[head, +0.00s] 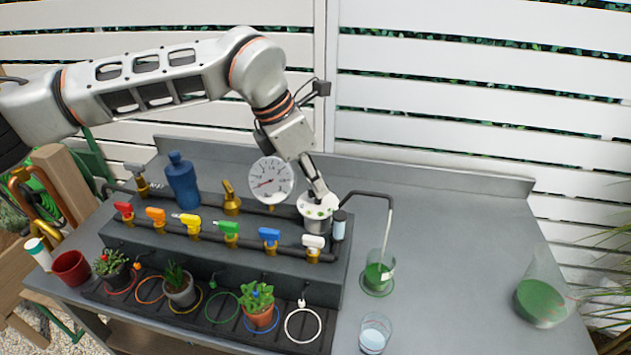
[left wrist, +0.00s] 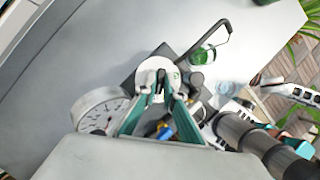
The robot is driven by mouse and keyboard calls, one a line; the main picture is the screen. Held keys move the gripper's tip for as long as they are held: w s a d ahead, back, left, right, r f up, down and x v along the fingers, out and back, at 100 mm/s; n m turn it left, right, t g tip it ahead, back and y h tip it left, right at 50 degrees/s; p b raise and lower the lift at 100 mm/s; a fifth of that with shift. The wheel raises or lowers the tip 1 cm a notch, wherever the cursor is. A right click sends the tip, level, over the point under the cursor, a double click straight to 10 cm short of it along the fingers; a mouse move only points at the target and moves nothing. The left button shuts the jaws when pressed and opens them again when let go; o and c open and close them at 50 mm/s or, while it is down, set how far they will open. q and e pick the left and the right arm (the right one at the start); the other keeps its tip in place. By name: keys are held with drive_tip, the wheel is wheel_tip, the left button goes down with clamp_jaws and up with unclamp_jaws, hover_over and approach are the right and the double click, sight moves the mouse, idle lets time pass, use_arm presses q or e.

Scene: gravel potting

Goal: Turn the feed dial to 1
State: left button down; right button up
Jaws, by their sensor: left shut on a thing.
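A white gauge (head: 271,181) stands just left of the dial. A bent dark spout (head: 368,194) reaches over a beaker of green liquid (head: 378,273) at right. Coloured valves line the rack's front, with potted plants below. The right tabletop (head: 450,235) is mostly clear, with a flask (head: 541,300) at its edge.

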use_arm(q)
drive_tip(key=n, duration=0.2)
drive_tip(key=n+t+b, duration=0.1)
drive_tip(key=n, duration=0.1)
drive_tip(key=shift+t+y, duration=0.3)
drive_tip(key=shift+y, duration=0.1)
drive_tip(key=shift+d+r+n+y, duration=0.1)
drive_tip(key=shift+n+y, duration=0.2)
drive_tip(key=shift+n, duration=1.1)
drive_tip(key=shift+t, duration=0.3)
drive_tip(key=c, duration=2.1)
unclamp_jaws()
drive_tip(key=shift+s, duration=0.1)
drive_tip(key=shift+c, duration=0.2)
drive_tip(key=v, duration=1.2)
drive_tip(key=shift+b, duration=0.3)
drive_tip(key=shift+d, duration=0.1)
